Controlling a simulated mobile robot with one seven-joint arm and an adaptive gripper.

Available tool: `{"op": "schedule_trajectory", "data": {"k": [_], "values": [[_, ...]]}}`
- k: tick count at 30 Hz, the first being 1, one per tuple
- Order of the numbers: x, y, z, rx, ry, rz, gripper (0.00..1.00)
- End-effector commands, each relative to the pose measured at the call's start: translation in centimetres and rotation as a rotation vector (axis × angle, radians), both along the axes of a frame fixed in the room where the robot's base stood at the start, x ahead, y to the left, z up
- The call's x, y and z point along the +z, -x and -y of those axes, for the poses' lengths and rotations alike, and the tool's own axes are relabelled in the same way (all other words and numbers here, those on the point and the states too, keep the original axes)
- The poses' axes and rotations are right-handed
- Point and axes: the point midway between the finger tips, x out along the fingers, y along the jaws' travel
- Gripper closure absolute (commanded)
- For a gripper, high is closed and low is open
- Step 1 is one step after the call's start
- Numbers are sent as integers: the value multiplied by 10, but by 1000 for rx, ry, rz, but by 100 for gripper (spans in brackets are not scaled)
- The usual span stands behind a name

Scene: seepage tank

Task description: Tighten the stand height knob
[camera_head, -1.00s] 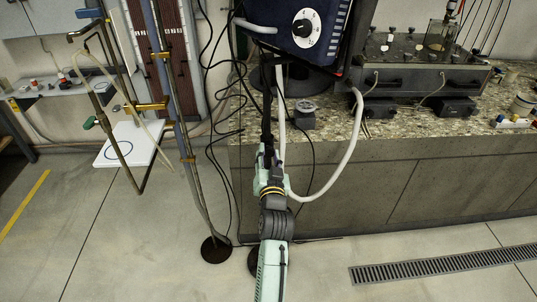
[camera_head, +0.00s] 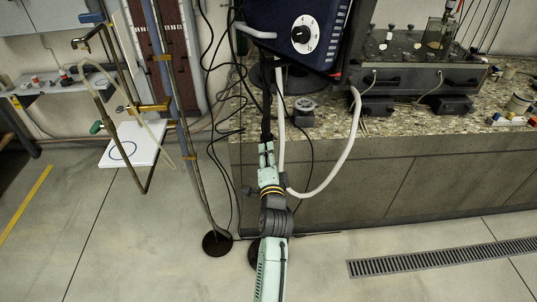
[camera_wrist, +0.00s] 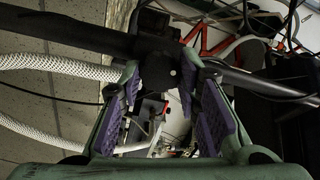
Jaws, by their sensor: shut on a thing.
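The stand height knob (camera_wrist: 157,72) is a dark round knob on the black stand pole (camera_wrist: 90,38), which runs across the upper part of the wrist view. My gripper (camera_wrist: 157,85) has a purple-padded finger on each side of the knob and is shut on it. In the head view my gripper (camera_head: 266,150) is at the lower part of the black pole (camera_head: 267,115), in front of the bench. The knob cannot be made out there, as the fingers cover it.
A white hose (camera_head: 350,150) loops down right of my gripper, and thin black cables hang close by. A blue device with a white dial (camera_head: 305,34) is above. The stone-topped bench (camera_head: 390,142) is behind. Brass-fitted pipes (camera_head: 172,120) stand to the left.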

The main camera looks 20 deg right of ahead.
Motion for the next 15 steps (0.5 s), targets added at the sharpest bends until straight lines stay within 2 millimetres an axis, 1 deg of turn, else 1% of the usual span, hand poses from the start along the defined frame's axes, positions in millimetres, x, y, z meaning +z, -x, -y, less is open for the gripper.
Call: {"op": "schedule_trajectory", "data": {"k": [6, 15], "values": [[-1, 0, 0, 0, -191, 54, 97], [-1, 0, 0, 0, -400, 114, 97]]}}
